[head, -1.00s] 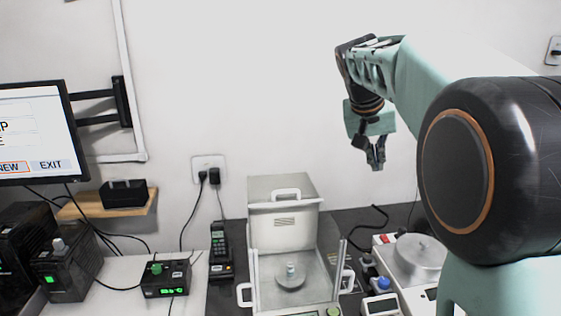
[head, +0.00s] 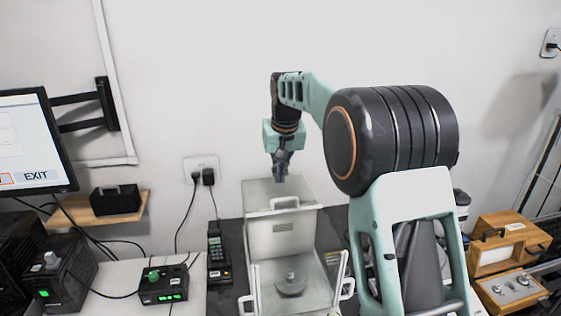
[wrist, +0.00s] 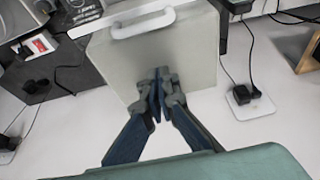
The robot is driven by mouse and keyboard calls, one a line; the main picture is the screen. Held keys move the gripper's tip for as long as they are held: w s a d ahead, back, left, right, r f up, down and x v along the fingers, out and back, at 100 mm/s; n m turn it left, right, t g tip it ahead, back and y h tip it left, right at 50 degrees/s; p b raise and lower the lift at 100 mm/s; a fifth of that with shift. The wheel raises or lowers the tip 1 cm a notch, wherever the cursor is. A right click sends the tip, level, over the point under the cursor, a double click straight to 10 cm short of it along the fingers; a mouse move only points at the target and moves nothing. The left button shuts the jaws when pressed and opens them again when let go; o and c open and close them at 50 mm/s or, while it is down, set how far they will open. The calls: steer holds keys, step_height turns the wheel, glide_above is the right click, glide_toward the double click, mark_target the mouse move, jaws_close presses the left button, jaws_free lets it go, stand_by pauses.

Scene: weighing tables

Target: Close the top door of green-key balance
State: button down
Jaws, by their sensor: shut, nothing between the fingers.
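The balance (head: 290,240) stands on the dark table at the bottom middle of the head view. Its chamber is uncovered, and a pan (head: 290,284) with a small weight (head: 291,274) shows inside. Its pale top door (head: 262,187), with a white handle (head: 285,203), is slid to the back. The door panel (wrist: 150,55) and handle (wrist: 143,22) fill the upper middle of the wrist view. The green key is out of view in the current frames. My gripper (head: 279,180) is shut and empty at the door's rear edge; its fingertips (wrist: 162,73) overlap the panel. I cannot tell whether they touch it.
A handset (head: 217,255) and a black box with a green display (head: 163,284) stand left of the balance. A wall socket (head: 201,167) with cables is behind. A wooden-cased instrument (head: 510,245) stands at the right. My arm hides the table right of the balance.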

mark_target(281, 204)
steer(key=shift+x, duration=1.1)
steer(key=s, duration=0.2)
steer(key=shift+s+d+f, duration=0.15)
steer(key=shift+s+d, duration=0.15)
steer(key=shift+s+d+f, duration=0.1)
steer(key=shift+s+f, duration=0.15)
steer(key=shift+s, duration=0.3)
steer(key=shift+s, duration=0.2)
